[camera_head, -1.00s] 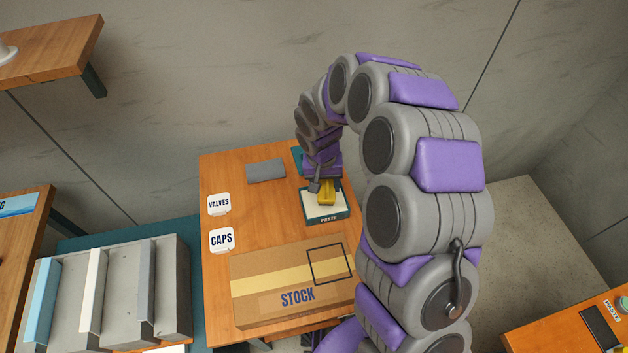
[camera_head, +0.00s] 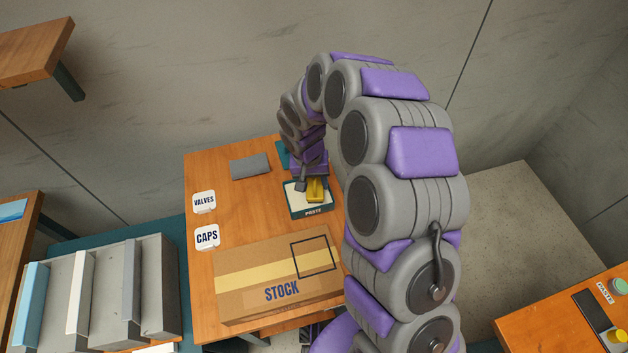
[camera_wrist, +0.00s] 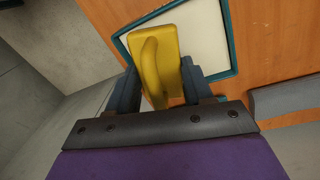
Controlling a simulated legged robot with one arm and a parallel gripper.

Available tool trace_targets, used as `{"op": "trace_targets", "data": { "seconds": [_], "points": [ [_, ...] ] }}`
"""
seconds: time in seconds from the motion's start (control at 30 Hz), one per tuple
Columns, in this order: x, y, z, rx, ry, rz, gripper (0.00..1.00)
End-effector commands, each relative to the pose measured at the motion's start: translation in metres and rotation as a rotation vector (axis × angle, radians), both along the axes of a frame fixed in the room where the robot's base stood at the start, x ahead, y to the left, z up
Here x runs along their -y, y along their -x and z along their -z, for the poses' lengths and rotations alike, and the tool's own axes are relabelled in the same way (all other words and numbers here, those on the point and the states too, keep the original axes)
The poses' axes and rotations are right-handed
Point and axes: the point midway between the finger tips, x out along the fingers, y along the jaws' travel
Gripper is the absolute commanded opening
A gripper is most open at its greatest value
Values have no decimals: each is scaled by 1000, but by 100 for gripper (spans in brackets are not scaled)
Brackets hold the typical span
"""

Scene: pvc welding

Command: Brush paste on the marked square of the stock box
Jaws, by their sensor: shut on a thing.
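The stock box (camera_head: 240,298) is a brown carton with a yellow tape band and the word STOCK, lying on the wooden table. A black outlined square (camera_head: 313,258) marks its top at the right. Beyond it is the paste tray (camera_head: 310,211), with a dark teal rim and a pale inside. My gripper (camera_head: 309,186) is over the tray, shut on a yellow brush (camera_head: 317,190). In the wrist view, the yellow brush (camera_wrist: 155,60) sits between the dark fingers, in front of the pale tray (camera_wrist: 190,30). Whether the brush touches the paste cannot be told.
VALVES (camera_head: 204,202) and CAPS (camera_head: 207,238) labels stand at the table's left side. A grey pad (camera_head: 250,166) lies at the back. A grey rack with channels (camera_head: 100,300) is at the left. Another wooden table (camera_head: 560,320) stands at the lower right.

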Motion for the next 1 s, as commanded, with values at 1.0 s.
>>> {"op": "trace_targets", "data": {
  "seconds": [1.0],
  "points": [
    [-3, 0, 2, 0, 5, -3, 0]
  ]
}}
